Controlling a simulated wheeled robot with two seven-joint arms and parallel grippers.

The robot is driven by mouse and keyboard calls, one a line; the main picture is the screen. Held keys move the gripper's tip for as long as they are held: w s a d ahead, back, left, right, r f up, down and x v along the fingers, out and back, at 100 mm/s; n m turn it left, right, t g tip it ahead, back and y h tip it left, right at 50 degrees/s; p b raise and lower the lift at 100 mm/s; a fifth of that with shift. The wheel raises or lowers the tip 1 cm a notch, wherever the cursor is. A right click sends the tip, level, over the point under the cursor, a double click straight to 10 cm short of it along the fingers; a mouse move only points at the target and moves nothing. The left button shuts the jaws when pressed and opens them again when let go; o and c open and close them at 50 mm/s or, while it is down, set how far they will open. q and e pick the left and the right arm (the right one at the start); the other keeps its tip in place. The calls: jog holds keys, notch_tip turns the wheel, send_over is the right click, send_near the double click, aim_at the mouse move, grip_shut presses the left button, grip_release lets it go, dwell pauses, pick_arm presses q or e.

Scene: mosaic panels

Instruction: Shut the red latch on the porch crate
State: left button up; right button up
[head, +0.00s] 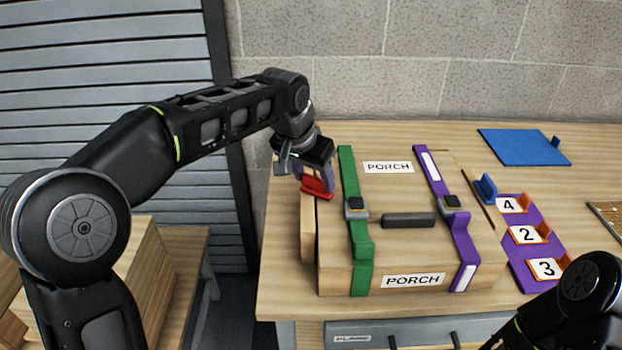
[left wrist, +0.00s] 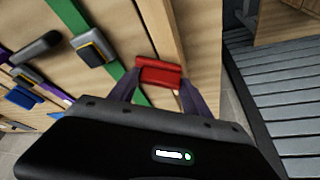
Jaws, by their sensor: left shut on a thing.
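The porch crate (head: 335,278) is a wooden box on the table, with PORCH labels on its lid and front. The red latch (head: 318,188) is at the crate's left side, near the lid's left edge. My left gripper (head: 316,180) is at the latch from above, its fingers on either side of it. In the left wrist view the red latch (left wrist: 160,72) sits between the two fingertips, and the gripper is shut on it. Whether the latch is fastened cannot be told. My right arm shows at the lower right, but its gripper is not in view.
A green strap (head: 362,270) and a purple strap (head: 465,250) with buckles cross the crate, with a dark handle (head: 408,220) between them. A purple board with numbered tiles (head: 521,274) and a blue panel (head: 522,147) lie to the right. A grey shutter stands left.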

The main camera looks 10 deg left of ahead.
pick_arm(q)
jog(key=n, duration=0.1)
jog(key=n+y, duration=0.1)
jog(key=n, duration=0.1)
jog(key=shift+w+d+n, duration=0.2)
jog(key=shift+w+n, duration=0.1)
jog(key=shift+w+n+y, duration=0.25)
jog(key=shift+n+y, duration=0.55)
jog(key=shift+n, duration=0.7)
jog(key=o, duration=1.4)
jog(key=shift+c, duration=0.2)
jog(key=shift+r, duration=0.1)
jog(key=v, duration=0.7)
jog(key=shift+r+b, duration=0.3)
jog(key=shift+b, duration=0.05)
jog(key=shift+s, duration=0.15)
